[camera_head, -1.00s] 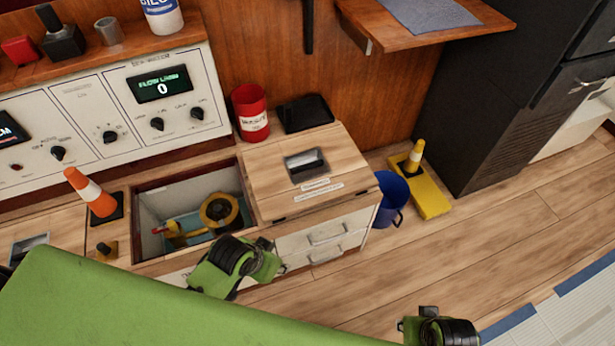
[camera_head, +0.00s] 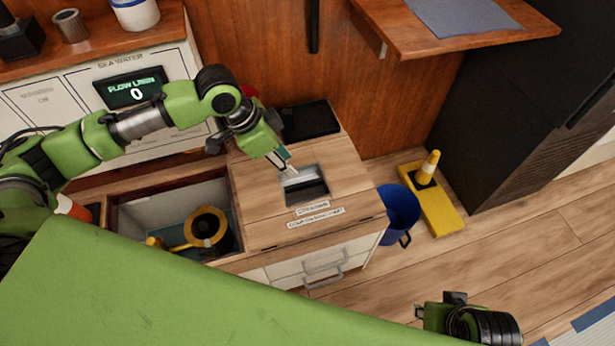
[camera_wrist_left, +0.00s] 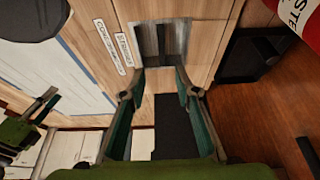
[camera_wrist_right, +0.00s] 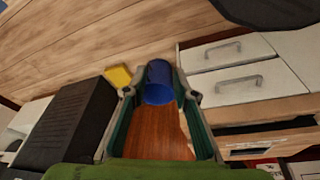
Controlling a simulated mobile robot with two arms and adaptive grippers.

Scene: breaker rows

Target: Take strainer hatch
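The strainer hatch (camera_head: 330,212) is a wooden lid with a recessed metal grip and labels, lying closed on the cabinet right of an open compartment. Its recessed grip (camera_head: 304,186) also shows in the left wrist view (camera_wrist_left: 160,40). My left gripper (camera_head: 286,166) is just above the recess, pointing down at its back left edge. In the left wrist view its fingers (camera_wrist_left: 163,82) are spread with nothing between them; contact with the hatch cannot be told. My right gripper (camera_wrist_right: 159,100) is open and empty, away from the hatch at the lower right of the head view.
The open compartment (camera_head: 120,222) left of the hatch holds a yellow ring-shaped item (camera_head: 205,228). A black tray (camera_head: 306,121) lies behind the hatch. A blue bucket (camera_head: 400,208) and a yellow board with a cone (camera_head: 432,200) stand on the floor to the right.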

